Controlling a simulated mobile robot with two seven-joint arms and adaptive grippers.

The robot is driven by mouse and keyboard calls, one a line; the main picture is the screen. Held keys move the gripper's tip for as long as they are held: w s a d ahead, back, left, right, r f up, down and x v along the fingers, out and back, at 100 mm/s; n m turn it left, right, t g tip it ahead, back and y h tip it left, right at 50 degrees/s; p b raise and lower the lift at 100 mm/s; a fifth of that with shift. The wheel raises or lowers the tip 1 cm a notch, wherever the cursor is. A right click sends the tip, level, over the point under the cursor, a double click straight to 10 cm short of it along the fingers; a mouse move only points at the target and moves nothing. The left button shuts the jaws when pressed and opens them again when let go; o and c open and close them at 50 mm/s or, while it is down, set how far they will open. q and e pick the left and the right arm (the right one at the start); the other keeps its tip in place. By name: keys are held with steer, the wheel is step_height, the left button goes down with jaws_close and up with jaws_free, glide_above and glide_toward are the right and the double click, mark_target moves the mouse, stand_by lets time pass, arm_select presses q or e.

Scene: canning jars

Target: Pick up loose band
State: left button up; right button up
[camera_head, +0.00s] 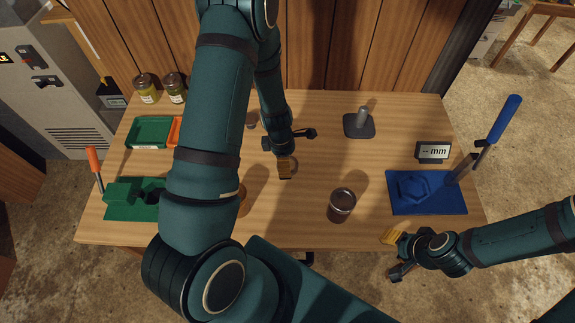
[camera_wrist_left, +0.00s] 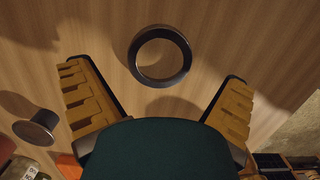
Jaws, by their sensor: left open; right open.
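The loose band is a dark, thin metal ring (camera_wrist_left: 160,81) lying flat on the wooden table in the left wrist view, with bare wood through its middle. My left gripper (camera_head: 285,167) is open above the table, in the middle of the head view. In the wrist view its two yellow-padded fingers stand wide apart, with the ring ahead and between them; nothing is in its grasp. In the head view the ring is mostly hidden at these fingertips. My right gripper (camera_head: 394,255) is open and empty off the table's front edge.
A dark-filled jar (camera_head: 341,207) stands front right of the left gripper. A blue lever fixture (camera_head: 430,203) is at right, a green fixture (camera_head: 130,212) at left. A grey post stand (camera_head: 359,127), a display (camera_head: 432,151), trays (camera_head: 146,147) and two jars (camera_head: 147,94) stand farther back.

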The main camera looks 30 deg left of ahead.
arm_select(q)
steer(key=shift+w+d+f, duration=0.1)
steer(key=shift+w+f, duration=0.05)
steer(key=shift+f, duration=1.35)
steer(key=c, duration=0.8)
